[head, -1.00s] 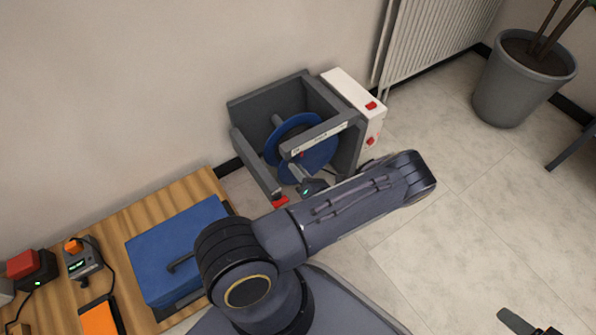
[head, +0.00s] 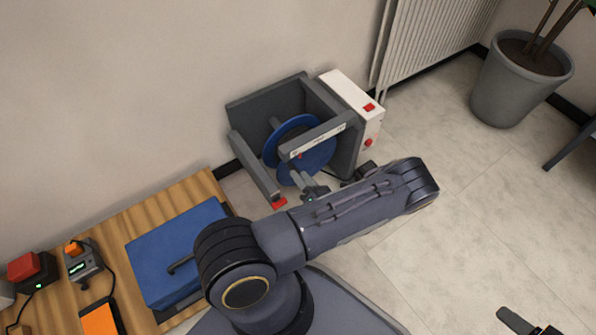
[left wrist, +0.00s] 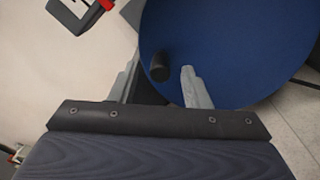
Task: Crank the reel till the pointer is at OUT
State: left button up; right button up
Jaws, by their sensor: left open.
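The reel (head: 309,161) is a blue disc in a grey frame by the wall, and its blue face fills much of the left wrist view (left wrist: 225,45). A dark crank knob (left wrist: 160,68) stands out from the disc. A white scale strip (head: 322,139) runs along the frame's top bar, with a small red mark near its left end; its lettering is too small to read. My left gripper (head: 305,182) is open at the reel's front. In the left wrist view its fingertips (left wrist: 162,75) lie either side of the knob; contact cannot be told.
A white box with red buttons (head: 352,108) adjoins the frame's right side. A blue case (head: 177,248) lies on the wooden table (head: 158,212) at left. A radiator (head: 440,38) and a potted plant (head: 520,85) stand behind.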

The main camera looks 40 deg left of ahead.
pick_arm(q)
jog(key=shift+p+v, duration=0.5)
jog(key=shift+v, duration=2.15)
